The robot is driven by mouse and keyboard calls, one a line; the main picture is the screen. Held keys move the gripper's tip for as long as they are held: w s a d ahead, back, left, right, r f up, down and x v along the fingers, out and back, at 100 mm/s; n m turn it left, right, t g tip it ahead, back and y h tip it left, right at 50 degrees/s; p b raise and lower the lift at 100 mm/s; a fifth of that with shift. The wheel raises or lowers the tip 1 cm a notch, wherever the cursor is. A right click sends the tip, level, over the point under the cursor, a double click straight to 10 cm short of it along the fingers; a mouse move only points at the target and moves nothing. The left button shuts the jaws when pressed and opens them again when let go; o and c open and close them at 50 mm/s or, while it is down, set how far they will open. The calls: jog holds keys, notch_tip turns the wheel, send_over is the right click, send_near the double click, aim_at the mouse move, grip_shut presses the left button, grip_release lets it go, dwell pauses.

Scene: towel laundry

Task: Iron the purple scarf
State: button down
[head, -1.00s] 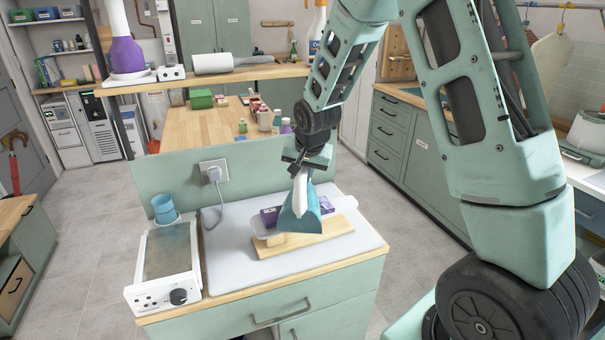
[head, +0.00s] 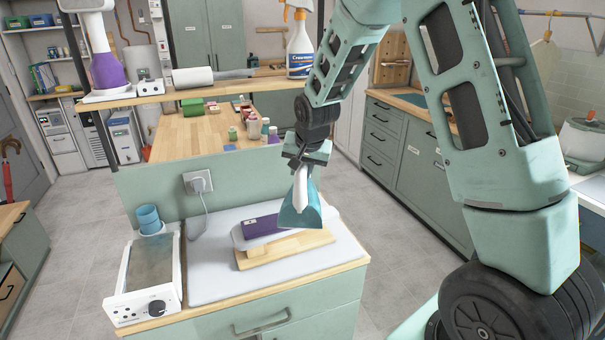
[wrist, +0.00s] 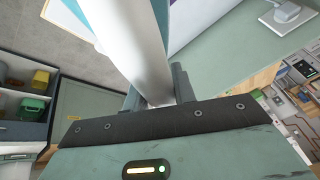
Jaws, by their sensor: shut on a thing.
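The purple scarf (head: 262,226) lies folded on a small grey-topped ironing board with a wooden base (head: 285,252), on the cabinet top. My gripper (head: 302,166) is shut on the white handle of a teal-and-white iron (head: 312,212) and points down over the board's right part. The iron hangs steeply, its wide teal end low, just right of the scarf's visible part. I cannot tell whether it touches the scarf or board. In the wrist view, the white handle (wrist: 130,45) runs up from between the fingers; the iron's far end is out of view.
A white control unit with a dark knob (head: 144,287) and a blue cup (head: 149,219) stand left of the grey mat (head: 212,272). A plugged-in socket (head: 198,183) with a cable is behind. A shelf with a spray bottle (head: 300,45) overhangs the back.

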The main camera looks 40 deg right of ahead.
jog(key=shift+r+p, duration=1.35)
jog(key=shift+r, duration=1)
jog(key=shift+a, duration=0.1)
